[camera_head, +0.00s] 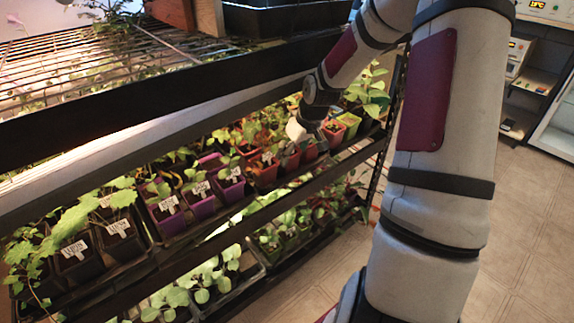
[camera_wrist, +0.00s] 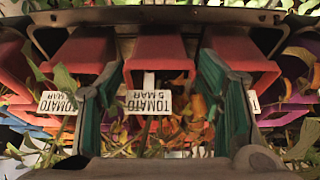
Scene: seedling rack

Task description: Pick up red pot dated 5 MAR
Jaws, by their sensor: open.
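In the wrist view a red pot (camera_wrist: 155,45) stands in the middle with a white label reading "TOMATO 5 MAR" (camera_wrist: 148,102). Green and orange-brown leaves show below its label. My gripper (camera_wrist: 160,95) is open, with one teal-lined finger on each side of this pot; I cannot tell whether they touch it. A second red pot (camera_wrist: 80,47) on the left has a label also reading "TOMATO 5 MAR", partly behind the left finger. A third red pot (camera_wrist: 235,45) on the right has its label mostly hidden.
A wire shelf with a dark edge (camera_head: 180,88) hangs close above. Open floor (camera_head: 520,220) lies at right.

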